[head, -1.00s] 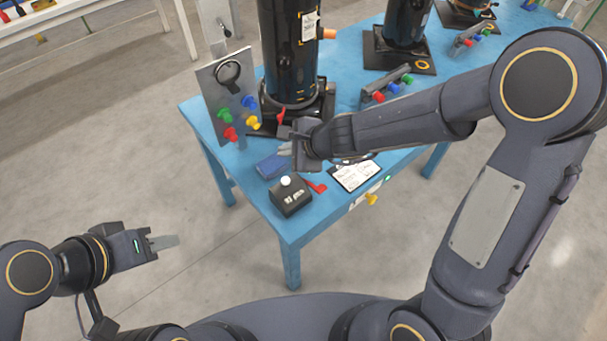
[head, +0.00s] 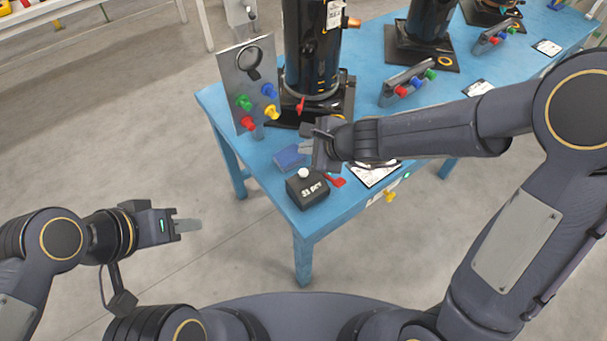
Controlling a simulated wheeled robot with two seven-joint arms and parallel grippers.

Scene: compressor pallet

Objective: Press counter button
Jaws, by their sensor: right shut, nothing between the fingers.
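The counter (head: 308,191) is a small black box with a round white button (head: 303,173) on top and pale markings on its front, too small to read surely. It sits at the near left corner of the blue table (head: 322,221). My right gripper (head: 306,147) is shut and empty, above the table just behind the counter, with its fingers pointing left. It looks apart from the button. My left gripper (head: 190,226) is off the table at the lower left, over the floor. Its fingers overlap in this view, so their opening is unclear.
A blue block (head: 289,158) lies behind the counter, a red piece (head: 336,181) right of it. A metal panel (head: 238,85) with coloured knobs and a black compressor (head: 311,50) stand behind. A paper card (head: 376,174) lies near the front edge.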

